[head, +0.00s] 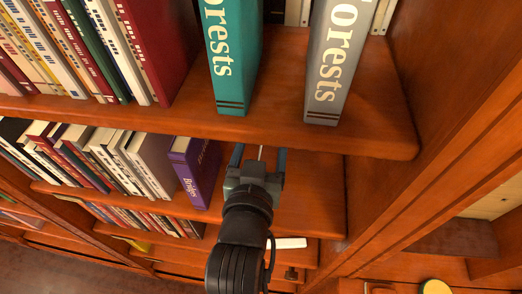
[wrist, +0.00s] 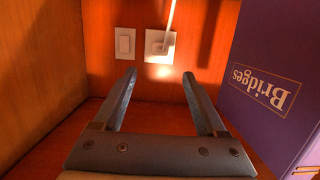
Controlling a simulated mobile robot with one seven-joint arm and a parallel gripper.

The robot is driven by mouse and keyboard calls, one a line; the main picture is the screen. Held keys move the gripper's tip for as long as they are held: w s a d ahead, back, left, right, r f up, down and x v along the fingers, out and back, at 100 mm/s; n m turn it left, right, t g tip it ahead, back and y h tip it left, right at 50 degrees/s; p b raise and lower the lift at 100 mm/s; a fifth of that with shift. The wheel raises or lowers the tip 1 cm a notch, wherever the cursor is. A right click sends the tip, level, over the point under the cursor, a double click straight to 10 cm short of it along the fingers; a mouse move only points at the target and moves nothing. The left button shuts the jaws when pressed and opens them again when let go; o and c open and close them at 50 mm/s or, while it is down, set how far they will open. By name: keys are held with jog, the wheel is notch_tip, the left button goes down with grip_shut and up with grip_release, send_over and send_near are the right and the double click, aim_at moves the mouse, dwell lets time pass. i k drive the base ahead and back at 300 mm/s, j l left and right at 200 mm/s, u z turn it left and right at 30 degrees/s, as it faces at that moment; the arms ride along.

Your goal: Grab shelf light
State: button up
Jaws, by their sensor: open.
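My gripper (head: 259,158) reaches into the lower shelf bay, just under the front edge of the upper shelf. In the wrist view its two fingers (wrist: 160,74) are spread apart with nothing between them. Beyond the fingertips, a thin pale rod (wrist: 169,22), which looks like the shelf light, runs from the top edge of the picture down to a white wall plate (wrist: 153,42). A bright glow lies on the wood just below that plate. In the head view a thin pale line (head: 261,152) shows between the fingers; the rest is hidden by the upper shelf.
A purple "Bridges" book (wrist: 268,85) stands close to the right finger in the wrist view; it also shows left of my gripper in the head view (head: 192,170). A white switch plate (wrist: 125,43) is on the back panel. Teal (head: 232,60) and grey (head: 338,60) books stand above.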

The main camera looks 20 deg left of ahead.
aim_at(295, 243)
jog(key=k+l, duration=0.2)
jog(key=k, duration=0.3)
jog(key=k+l, duration=0.2)
jog(key=k, duration=0.3)
